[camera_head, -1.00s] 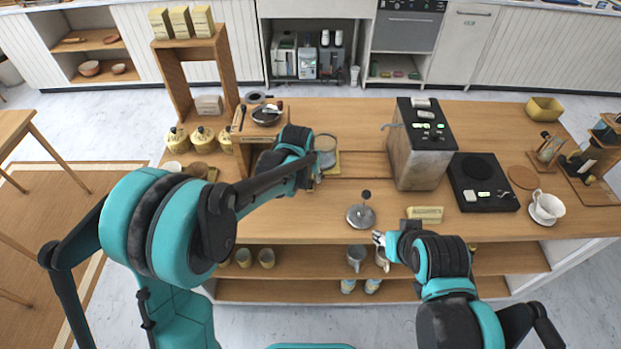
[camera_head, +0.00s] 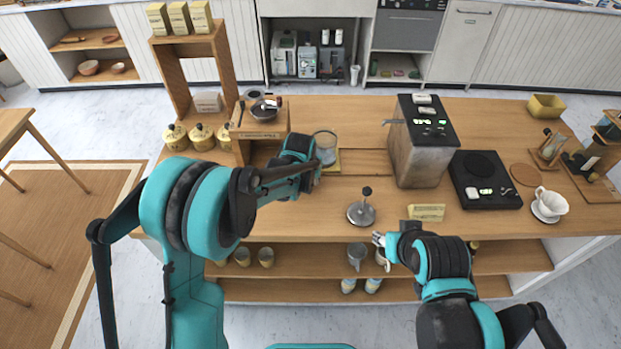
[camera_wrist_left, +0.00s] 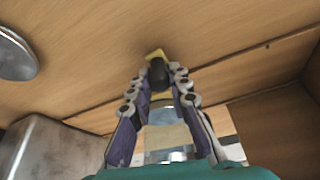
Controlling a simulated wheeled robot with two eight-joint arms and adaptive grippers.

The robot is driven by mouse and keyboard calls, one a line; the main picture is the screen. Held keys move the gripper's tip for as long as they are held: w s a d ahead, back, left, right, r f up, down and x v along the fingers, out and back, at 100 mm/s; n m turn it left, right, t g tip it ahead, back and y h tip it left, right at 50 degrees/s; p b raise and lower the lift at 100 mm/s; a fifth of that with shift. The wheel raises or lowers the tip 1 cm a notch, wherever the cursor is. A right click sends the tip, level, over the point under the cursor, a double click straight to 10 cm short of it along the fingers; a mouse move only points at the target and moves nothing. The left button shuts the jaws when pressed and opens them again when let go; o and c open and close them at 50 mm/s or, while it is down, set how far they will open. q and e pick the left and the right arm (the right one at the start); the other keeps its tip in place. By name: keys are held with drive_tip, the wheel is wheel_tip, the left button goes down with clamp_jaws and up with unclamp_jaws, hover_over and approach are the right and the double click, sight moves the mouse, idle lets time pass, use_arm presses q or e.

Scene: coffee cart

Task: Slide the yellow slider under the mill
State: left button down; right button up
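The yellow slider (camera_head: 334,168) lies on the counter, with a clear glass jar (camera_head: 325,147) standing on it. The mill (camera_head: 258,133) is a wooden box with a dark bowl on top, left of the slider. The jar and slider are apart from its opening, partly hidden by my left arm. My left gripper (camera_head: 312,172) is beside the slider's near end. In the left wrist view, my left fingers (camera_wrist_left: 160,75) are apart, either side of a dark knob by the yellow slider end (camera_wrist_left: 155,54). My right gripper (camera_head: 378,239) is at the counter's front edge; its opening is unclear.
A metal tamper (camera_head: 362,212) stands right of my left gripper. A yellow label (camera_head: 427,212) and a coffee machine (camera_head: 420,150) are further right. Several yellow canisters (camera_head: 201,136) stand left of the mill. Mugs (camera_head: 357,256) sit on the shelf below.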

use_arm(q)
drive_tip(key=shift+a, duration=0.1)
drive_tip(key=a+b, duration=0.1)
drive_tip(key=a, duration=1.6)
drive_tip(key=shift+a, duration=0.6)
drive_tip(key=c, duration=1.7)
unclamp_jaws()
drive_tip(key=shift+o, duration=1.4)
drive_tip(key=shift+a, duration=0.2)
drive_tip(key=shift+d, duration=0.1)
